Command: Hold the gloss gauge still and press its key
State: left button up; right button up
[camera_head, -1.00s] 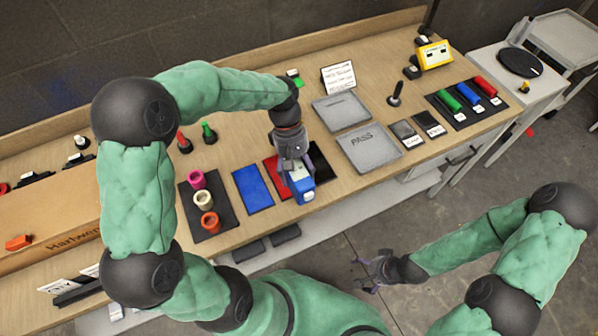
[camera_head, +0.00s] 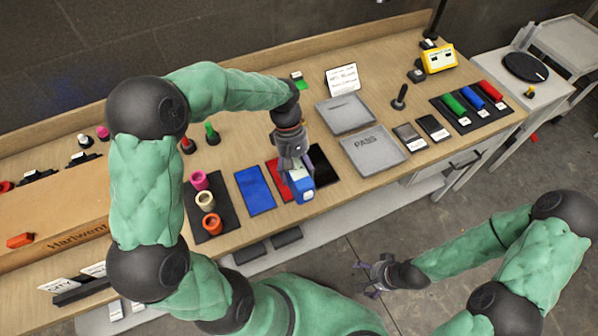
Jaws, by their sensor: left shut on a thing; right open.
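The gloss gauge (camera_head: 302,188) is a small blue and white box near the front edge of the bench. It sits over the red and black panels, and I cannot tell whether it touches them. My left gripper (camera_head: 294,172) comes down from above and is shut on the gauge. The gauge's key is too small to make out, and the gripper hides part of its top. My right gripper (camera_head: 369,278) is open and empty, well below and to the right of the gauge, off the bench and over the floor.
A blue panel (camera_head: 255,190) and a dark mat with several coloured rings (camera_head: 208,226) lie left of the gauge. A PASS tray (camera_head: 374,150) and another grey tray (camera_head: 344,113) lie right. A mat (camera_head: 460,121) holds coloured cylinders. A yellow device (camera_head: 438,58) stands behind.

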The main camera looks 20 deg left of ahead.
pick_arm(q)
jog(key=shift+w+a+f+b, duration=0.45)
jog(key=shift+w+a+f, duration=0.6)
jog(key=shift+f, duration=0.25)
jog(key=shift+w+a+f+b, duration=0.4)
jog(key=shift+w+a+f, duration=0.5)
jog(key=shift+a+f, duration=0.3)
jog(key=shift+w+a+f+b, duration=0.45)
jog(key=shift+w+a+f, duration=0.55)
jog(key=shift+f, duration=0.35)
pick_arm(e)
jog(key=shift+f, duration=1.3)
pick_arm(q)
jog(key=shift+s+f, duration=0.2)
jog(key=shift+f, duration=0.15)
pick_arm(e)
jog(key=shift+r, duration=0.1)
dwell(0.8)
